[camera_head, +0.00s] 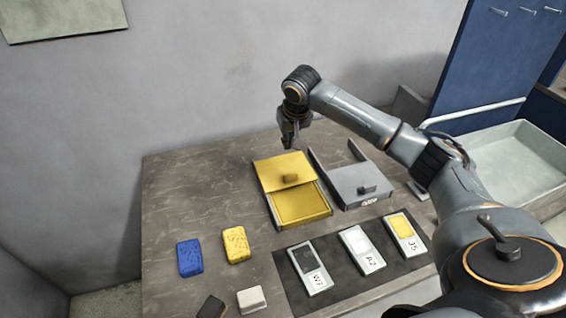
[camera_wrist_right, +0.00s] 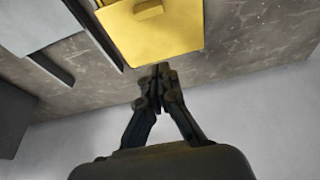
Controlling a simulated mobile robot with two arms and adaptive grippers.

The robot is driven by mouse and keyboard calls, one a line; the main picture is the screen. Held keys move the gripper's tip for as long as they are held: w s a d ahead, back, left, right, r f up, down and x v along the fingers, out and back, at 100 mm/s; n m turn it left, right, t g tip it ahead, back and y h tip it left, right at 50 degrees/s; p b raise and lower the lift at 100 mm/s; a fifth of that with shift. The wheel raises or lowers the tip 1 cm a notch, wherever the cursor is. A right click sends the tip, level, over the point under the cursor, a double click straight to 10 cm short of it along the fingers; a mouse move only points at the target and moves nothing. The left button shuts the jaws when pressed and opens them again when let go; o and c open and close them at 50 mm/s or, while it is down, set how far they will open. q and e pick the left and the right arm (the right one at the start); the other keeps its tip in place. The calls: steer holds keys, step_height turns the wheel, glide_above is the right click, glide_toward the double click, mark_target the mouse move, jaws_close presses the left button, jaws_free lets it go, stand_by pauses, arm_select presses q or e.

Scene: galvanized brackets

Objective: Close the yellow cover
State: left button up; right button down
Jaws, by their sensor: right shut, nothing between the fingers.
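The yellow cover (camera_head: 281,167) with a small knob sits over the rear part of a yellow box (camera_head: 302,207). The front part of the box is uncovered and shows its yellow inside. My right gripper (camera_head: 289,140) is shut and empty, pointing down just behind the cover's rear edge. In the right wrist view the fingertips (camera_wrist_right: 160,70) are together beside the edge of the yellow cover (camera_wrist_right: 158,36); I cannot tell if they touch it. My left gripper is not in view.
A grey box (camera_head: 362,185) stands right of the yellow one. Three labelled pieces lie on a dark mat (camera_head: 338,282) in front. A blue block (camera_head: 189,258), a yellow block (camera_head: 236,245) and a white block (camera_head: 251,298) lie left. A grey tray (camera_head: 520,160) is far right.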

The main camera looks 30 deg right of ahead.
steer(key=p+x, duration=0.1)
steer(key=x, duration=0.3)
glide_above(283, 166)
steer(key=s, duration=0.2)
steer(key=f, duration=0.4)
steer(key=shift+w+a+f+p, duration=0.15)
steer(key=shift+w+f+p, duration=0.15)
steer(key=shift+p, duration=0.1)
steer(key=shift+f, duration=0.35)
steer(key=s, duration=0.1)
steer(key=s+p, duration=0.2)
steer(key=shift+a+r, duration=0.15)
steer(key=shift+a, duration=0.1)
steer(key=shift+s+a, duration=0.15)
steer(key=shift+s, duration=0.25)
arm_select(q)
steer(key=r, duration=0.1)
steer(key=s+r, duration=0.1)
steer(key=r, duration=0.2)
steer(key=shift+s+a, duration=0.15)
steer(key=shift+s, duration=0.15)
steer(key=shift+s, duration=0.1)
arm_select(e)
steer(key=shift+f, duration=0.2)
